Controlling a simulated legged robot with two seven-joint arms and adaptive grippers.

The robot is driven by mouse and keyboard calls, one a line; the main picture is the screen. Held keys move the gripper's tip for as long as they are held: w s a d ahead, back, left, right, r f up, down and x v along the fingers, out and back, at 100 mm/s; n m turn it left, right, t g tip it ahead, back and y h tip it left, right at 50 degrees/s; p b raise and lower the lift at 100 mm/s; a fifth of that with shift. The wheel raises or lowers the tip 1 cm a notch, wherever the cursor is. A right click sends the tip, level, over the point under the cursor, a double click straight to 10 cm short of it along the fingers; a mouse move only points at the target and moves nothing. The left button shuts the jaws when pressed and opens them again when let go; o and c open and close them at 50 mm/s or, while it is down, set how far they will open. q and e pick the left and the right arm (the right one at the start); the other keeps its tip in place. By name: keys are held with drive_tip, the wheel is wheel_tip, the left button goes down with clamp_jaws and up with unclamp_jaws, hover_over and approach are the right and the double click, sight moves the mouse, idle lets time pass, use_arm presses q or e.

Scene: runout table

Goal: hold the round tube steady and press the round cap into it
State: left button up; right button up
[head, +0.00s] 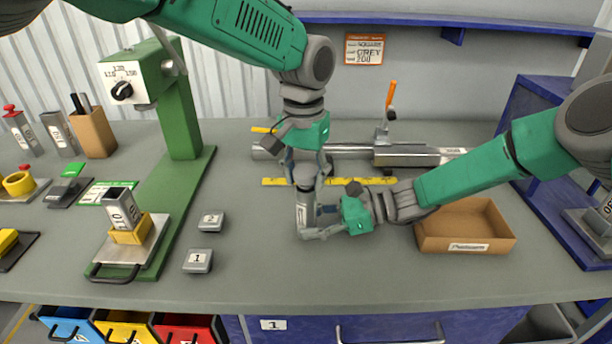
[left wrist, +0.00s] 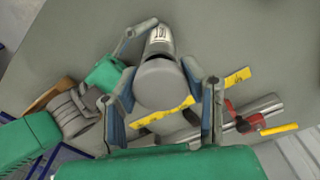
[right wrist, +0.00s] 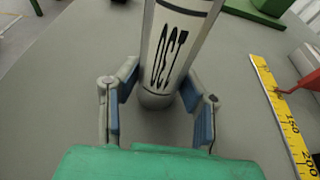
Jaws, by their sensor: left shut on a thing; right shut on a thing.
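The round tube (right wrist: 176,45) is pale with dark printed characters and stands on the table between the fingers of my right gripper (right wrist: 158,108). In the head view, the tube (head: 302,214) shows partly behind the fingers, and my right gripper (head: 318,216) is shut on it from the right. The round cap (left wrist: 162,85) is a plain grey disc held between the fingers of my left gripper (left wrist: 166,92), shut on it. In the left wrist view, the tube (left wrist: 158,40) shows just beyond the cap. I cannot tell whether the cap touches or sits inside the tube.
A yellow ruler (head: 352,181) and a metal rail with a clamp (head: 407,156) lie behind. A cardboard box (head: 466,226) stands at right. A green press (head: 185,115) and two small numbered blocks (head: 198,260) are at left. The front table strip is clear.

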sight(304, 172)
use_arm(q)
drive_tip(key=shift+s, duration=0.1)
drive_tip(key=shift+s+m, duration=0.1)
drive_tip(key=shift+m, duration=0.2)
drive_tip(key=shift+f, duration=0.5)
idle(0.9)
drive_tip(key=o, duration=1.2)
drive_tip(key=shift+c, duration=0.2)
drive_tip(key=shift+r, duration=0.1)
wheel_tip(304, 172, up, 12)
drive_tip(key=shift+a+f, duration=0.1)
drive_tip(key=shift+f, duration=0.05)
